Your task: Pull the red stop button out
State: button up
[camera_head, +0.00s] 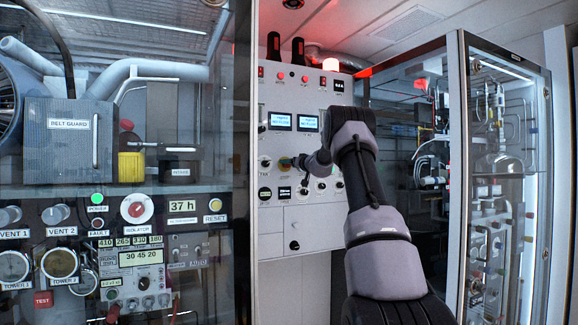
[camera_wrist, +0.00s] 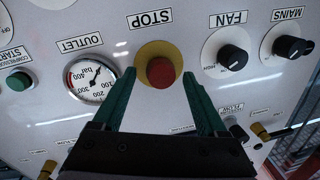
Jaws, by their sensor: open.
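The red stop button (camera_wrist: 160,71) sits in a round yellow plate (camera_wrist: 147,52) on the light panel, beside the upside-down STOP label (camera_wrist: 150,18) in the wrist view. My gripper (camera_wrist: 158,76) is open, with one green finger on each side of the button. Gaps show between the button and both fingers, and nothing is held. In the head view, my gripper (camera_head: 296,163) is at the panel, beside a small visible part of the yellow plate (camera_head: 283,162). The red button is not clear there.
The OUTLET gauge (camera_wrist: 91,81) is close to one finger. The FAN knob (camera_wrist: 233,58) and MAINS knob (camera_wrist: 292,47) are on the other side. A green COMPRESSOR START button (camera_wrist: 18,81) is further away. A glass cabinet (camera_head: 505,170) stands right of my arm.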

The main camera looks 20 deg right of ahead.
jog(key=shift+w+a, duration=0.1)
jog(key=shift+w, duration=0.3)
grip_shut()
dwell(1.2)
